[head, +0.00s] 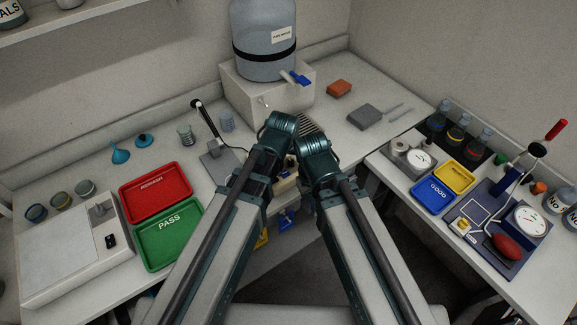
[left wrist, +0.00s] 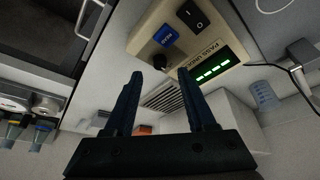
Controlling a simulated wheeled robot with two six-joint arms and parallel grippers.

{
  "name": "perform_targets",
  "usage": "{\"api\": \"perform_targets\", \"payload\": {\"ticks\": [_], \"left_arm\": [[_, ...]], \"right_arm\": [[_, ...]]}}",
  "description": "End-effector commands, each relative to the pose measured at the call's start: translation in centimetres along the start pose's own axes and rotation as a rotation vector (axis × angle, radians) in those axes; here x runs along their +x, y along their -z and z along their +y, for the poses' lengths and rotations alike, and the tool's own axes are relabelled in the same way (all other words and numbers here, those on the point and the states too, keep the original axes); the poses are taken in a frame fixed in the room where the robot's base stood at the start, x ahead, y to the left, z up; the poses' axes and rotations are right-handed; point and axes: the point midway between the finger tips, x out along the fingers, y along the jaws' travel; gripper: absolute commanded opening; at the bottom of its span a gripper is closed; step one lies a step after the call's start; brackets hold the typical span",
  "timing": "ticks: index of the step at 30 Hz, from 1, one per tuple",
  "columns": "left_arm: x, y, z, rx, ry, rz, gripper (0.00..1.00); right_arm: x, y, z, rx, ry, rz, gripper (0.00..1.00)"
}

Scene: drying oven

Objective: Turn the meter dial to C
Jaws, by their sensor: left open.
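A small blue label (left wrist: 169,36) sits beside the dial, and I cannot read a letter C or the dial's setting. My left gripper (left wrist: 159,73) is open. Its fingers appear on either side of the dial, with the dial in line with the gap; I cannot tell whether they touch it. In the head view the meter is mostly hidden behind my arms.
The meter also has a black switch (left wrist: 192,14) and a lit green bar display (left wrist: 212,70). In the head view, a red tray (head: 155,207) and a green tray (head: 150,258) are left of my arms. A water jug (head: 262,35) stands behind them. A crowded side bench is at right.

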Motion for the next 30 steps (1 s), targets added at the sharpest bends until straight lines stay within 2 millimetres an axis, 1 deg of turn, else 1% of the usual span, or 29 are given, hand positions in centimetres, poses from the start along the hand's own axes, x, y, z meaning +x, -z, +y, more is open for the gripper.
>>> {"api": "perform_targets", "payload": {"ticks": [1, 6, 10, 18, 19, 28, 30], "left_arm": [[1.5, -0.3, 0.2, 0.001, 0.0, 0.0, 0.56], [3.4, -0.4, 0.6, 0.002, -0.001, 0.0, 0.56], [4.0, -0.5, 0.7, 0.002, -0.001, 0.0, 0.56], [3.9, -0.4, 0.8, 0.002, -0.001, 0.0, 0.56], [3.9, -0.4, 0.8, 0.002, -0.001, 0.0, 0.54], [3.9, -0.4, 0.7, 0.002, -0.001, 0.0, 0.0], [3.9, -0.4, 0.7, 0.002, -0.001, 0.0, 0.0]], "right_arm": [[1.5, 0.1, -0.1, 0.0, 0.0, 0.0, 0.0], [3.3, 0.2, -0.3, 0.0, 0.0, 0.0, 0.0], [3.8, 0.2, -0.4, 0.0, 0.0, 0.0, 0.0], [3.7, 0.2, -0.3, 0.0, 0.0, 0.0, 0.0], [3.7, 0.2, -0.3, 0.0, 0.0, 0.0, 0.0], [3.7, 0.2, -0.3, 0.0, 0.0, 0.0, 0.0], [3.7, 0.2, -0.3, 0.0, 0.0, 0.0, 0.0]]}}
